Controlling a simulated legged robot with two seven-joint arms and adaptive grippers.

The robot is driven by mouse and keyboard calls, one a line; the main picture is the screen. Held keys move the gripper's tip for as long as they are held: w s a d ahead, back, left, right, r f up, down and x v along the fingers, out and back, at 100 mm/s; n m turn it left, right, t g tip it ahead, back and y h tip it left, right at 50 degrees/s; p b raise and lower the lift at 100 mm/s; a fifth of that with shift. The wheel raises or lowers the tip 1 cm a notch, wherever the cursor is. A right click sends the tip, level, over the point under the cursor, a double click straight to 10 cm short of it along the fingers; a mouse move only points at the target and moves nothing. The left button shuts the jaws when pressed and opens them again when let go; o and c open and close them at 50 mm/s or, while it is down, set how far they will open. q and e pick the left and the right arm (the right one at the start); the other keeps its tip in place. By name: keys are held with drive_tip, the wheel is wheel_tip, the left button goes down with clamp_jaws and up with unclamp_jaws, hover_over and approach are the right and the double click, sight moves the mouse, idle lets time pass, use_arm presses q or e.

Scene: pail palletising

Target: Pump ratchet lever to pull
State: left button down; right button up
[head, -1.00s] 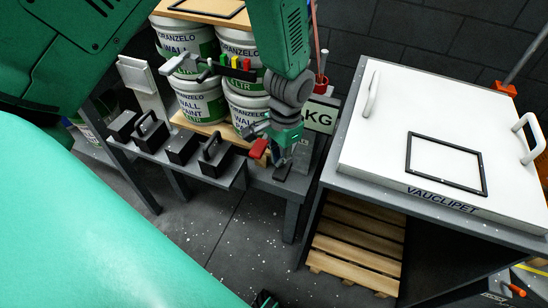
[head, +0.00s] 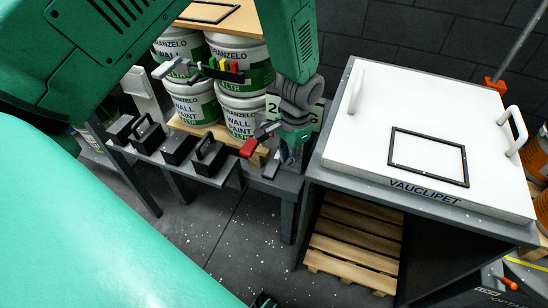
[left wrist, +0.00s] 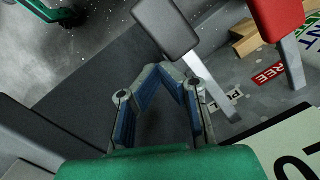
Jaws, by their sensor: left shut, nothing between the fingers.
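The ratchet unit has a black-padded lever (head: 271,168) and a red-padded lever (head: 253,146), beside the paint pails in the head view. In the left wrist view the dark grey pad (left wrist: 165,28) sits just beyond my fingertips, and its metal bar (left wrist: 212,92) runs down to the right. The red pad (left wrist: 277,17) is further right. Labels reading PULL (left wrist: 228,100) and FREE (left wrist: 270,73) lie on the plate beneath. My left gripper (left wrist: 172,70) is shut and empty, close to the dark pad; contact cannot be told. It also shows in the head view (head: 291,157).
Stacked paint pails (head: 244,78) stand behind the levers. Black weights with handles (head: 177,147) line the bench to the left. A white-lidded cabinet (head: 355,158) with a wooden pallet (head: 355,240) inside stands close on the right. Bare floor lies in front.

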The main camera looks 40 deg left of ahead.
use_arm(q)
wheel_tip(320, 180, up, 12)
drive_tip(key=w, duration=0.1)
drive_tip(key=shift+d+f, duration=0.15)
drive_tip(key=shift+d, duration=0.05)
idle(0.7)
drive_tip(key=shift+w+d, duration=0.1)
drive_tip(key=shift+d, duration=0.25)
drive_tip(key=shift+a, duration=0.25)
